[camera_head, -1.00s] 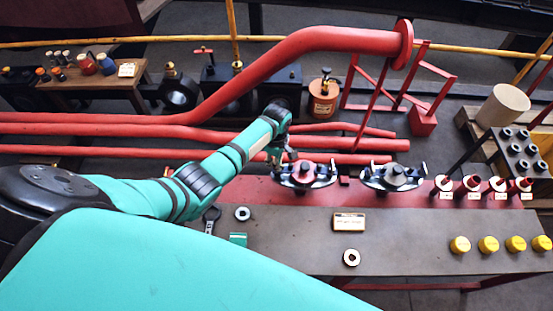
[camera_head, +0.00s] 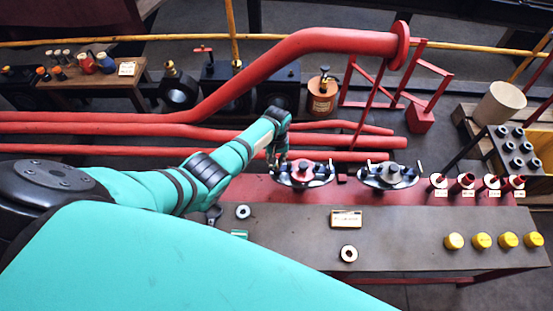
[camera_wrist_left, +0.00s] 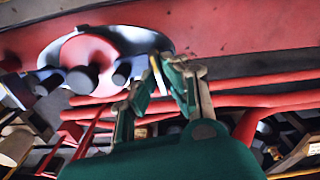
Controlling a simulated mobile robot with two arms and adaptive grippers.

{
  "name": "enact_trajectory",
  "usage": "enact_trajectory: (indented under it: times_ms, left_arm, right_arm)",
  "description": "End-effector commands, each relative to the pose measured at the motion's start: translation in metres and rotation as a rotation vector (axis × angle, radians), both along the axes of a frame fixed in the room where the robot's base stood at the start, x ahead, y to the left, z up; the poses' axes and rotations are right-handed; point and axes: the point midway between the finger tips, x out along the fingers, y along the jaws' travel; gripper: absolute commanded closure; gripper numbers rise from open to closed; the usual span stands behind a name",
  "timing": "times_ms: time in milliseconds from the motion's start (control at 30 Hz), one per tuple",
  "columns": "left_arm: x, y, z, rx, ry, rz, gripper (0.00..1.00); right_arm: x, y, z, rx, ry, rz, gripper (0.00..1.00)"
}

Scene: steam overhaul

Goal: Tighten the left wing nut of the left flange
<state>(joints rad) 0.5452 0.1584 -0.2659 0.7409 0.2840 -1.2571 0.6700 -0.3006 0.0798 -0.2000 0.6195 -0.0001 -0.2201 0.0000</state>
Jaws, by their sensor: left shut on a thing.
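The left flange (camera_head: 304,181) is a dark and red round fitting on the back, red strip of the bench. It also shows in the wrist view, with a red face (camera_wrist_left: 88,50), a dark stud and blue parts. My left gripper (camera_head: 277,166) is at its left edge, pointing down. In the wrist view the green fingertips (camera_wrist_left: 166,64) are close together at the flange rim, shut on the left wing nut. The nut is mostly hidden by the fingers. The right flange (camera_head: 388,176) sits to the right. My right gripper is not in view.
Red pipes (camera_head: 200,131) run behind the bench. A label plate (camera_head: 346,219) and a metal ring (camera_head: 349,253) lie on the grey bench top (camera_head: 400,235). Several yellow caps (camera_head: 482,240) stand at the right. The bench centre is mostly clear.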

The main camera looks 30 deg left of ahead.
Motion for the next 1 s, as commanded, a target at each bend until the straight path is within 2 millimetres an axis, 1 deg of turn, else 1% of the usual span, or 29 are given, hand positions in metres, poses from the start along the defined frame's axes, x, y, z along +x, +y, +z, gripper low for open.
enact_trajectory:
  times_ms: [100,333,900,933,1000]
  left_arm:
    - [0.0007,-0.0006,0.001,-0.001,-0.001,-0.066,1.0]
    - [0.0011,-0.0011,0.0009,0.0,-0.001,-0.149,1.0]
    - [0.0014,-0.0012,0.0008,0.0,-0.002,-0.177,1.0]
    - [0.0014,-0.0012,0.0009,0.0,-0.002,-0.177,0.88]
    - [0.0014,-0.0011,0.0008,0.0,-0.002,-0.176,0.79]
  right_arm:
    - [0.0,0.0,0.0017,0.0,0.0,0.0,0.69]
    - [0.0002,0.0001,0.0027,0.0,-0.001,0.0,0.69]
    - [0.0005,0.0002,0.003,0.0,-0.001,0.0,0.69]
    - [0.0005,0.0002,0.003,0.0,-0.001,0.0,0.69]
    - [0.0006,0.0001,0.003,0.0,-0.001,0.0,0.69]
